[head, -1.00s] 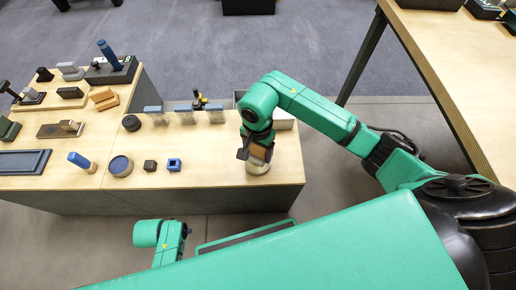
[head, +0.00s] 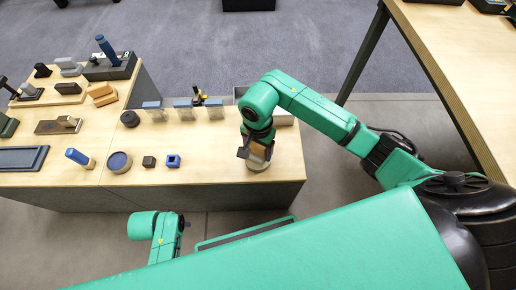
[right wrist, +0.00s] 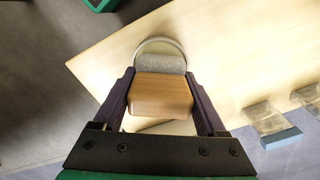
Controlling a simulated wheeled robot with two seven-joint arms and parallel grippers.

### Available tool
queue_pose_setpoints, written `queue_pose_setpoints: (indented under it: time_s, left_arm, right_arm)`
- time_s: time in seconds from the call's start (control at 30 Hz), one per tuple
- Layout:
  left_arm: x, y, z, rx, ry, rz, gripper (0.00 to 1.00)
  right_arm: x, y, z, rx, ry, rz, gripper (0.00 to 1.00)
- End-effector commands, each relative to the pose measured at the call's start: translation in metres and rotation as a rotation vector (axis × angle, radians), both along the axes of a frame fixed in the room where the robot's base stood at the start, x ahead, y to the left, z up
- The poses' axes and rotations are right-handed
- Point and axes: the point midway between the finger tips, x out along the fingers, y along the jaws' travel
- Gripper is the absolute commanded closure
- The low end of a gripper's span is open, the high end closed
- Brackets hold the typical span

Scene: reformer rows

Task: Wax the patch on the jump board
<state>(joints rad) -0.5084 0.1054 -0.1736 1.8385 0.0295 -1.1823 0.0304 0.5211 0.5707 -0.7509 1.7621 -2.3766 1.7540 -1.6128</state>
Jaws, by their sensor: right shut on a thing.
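My right gripper (head: 259,147) is shut on a wooden block (right wrist: 161,94) with a speckled grey pad (right wrist: 160,64) on its far side. The block also shows in the head view (head: 259,154). It is over a round, pale-rimmed tin (right wrist: 143,48) near the table's right end; the tin shows just below the block in the head view (head: 257,168). I cannot tell whether the pad touches the tin's contents. Part of my left arm shows at the bottom of the head view, but its gripper cannot be made out. I cannot identify the jump board or its patch.
Another wooden table (head: 440,65) stands at the right. Its left edge is near my right arm.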

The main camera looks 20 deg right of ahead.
Motion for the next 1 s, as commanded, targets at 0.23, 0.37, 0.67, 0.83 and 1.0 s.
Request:
queue_pose_setpoints:
  time_s: [0.23,0.37,0.67,0.83,1.0]
  left_arm:
    - [0.0001,-0.0001,-0.0034,0.000,0.000,0.000,0.38]
    - [0.0000,0.0000,-0.0047,0.000,0.000,0.000,0.38]
    - [0.0000,-0.0001,-0.0080,0.000,0.000,0.000,0.38]
    - [0.0000,-0.0001,-0.0098,0.000,0.000,0.000,0.38]
    - [0.0000,0.0000,-0.0093,0.000,0.000,0.000,0.38]
  right_arm:
    - [0.0001,0.0000,-0.0036,0.000,0.000,0.000,0.70]
    - [0.0002,-0.0001,-0.0052,0.000,0.000,0.000,0.70]
    - [0.0002,-0.0002,-0.0088,0.000,0.000,0.000,0.70]
    - [0.0001,-0.0001,-0.0108,-0.001,-0.001,0.000,0.70]
    - [0.0001,-0.0001,-0.0104,0.000,0.000,0.000,0.70]
